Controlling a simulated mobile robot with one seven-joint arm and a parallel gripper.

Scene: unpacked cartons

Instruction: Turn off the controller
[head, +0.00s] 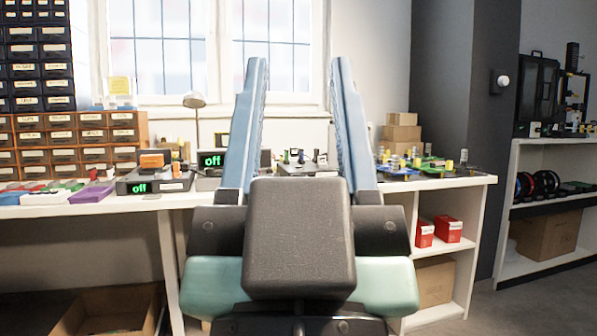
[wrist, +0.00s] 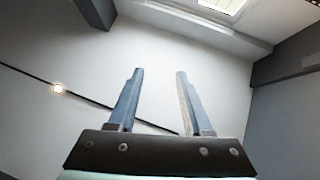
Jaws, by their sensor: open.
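A dark box-shaped device (head: 155,183) with a green display reading "off" sits on the left part of the white bench in the head view. A second dark device behind it (head: 211,161) also shows a green "off". I cannot tell which one is the controller. My gripper (head: 297,66) is raised in front of the bench, its two blue fingers pointing up, wide apart and empty. In the wrist view, my gripper (wrist: 160,74) is open against wall and ceiling, and neither device shows there. My gripper hides part of the bench middle.
The white bench (head: 440,184) carries small electronic parts. Drawer cabinets (head: 75,137) stand at the left and cardboard boxes (head: 402,130) at the back right. Red boxes (head: 447,229) sit on the shelf below. A purple block (head: 92,194) lies near the front edge. Floor is clear at right.

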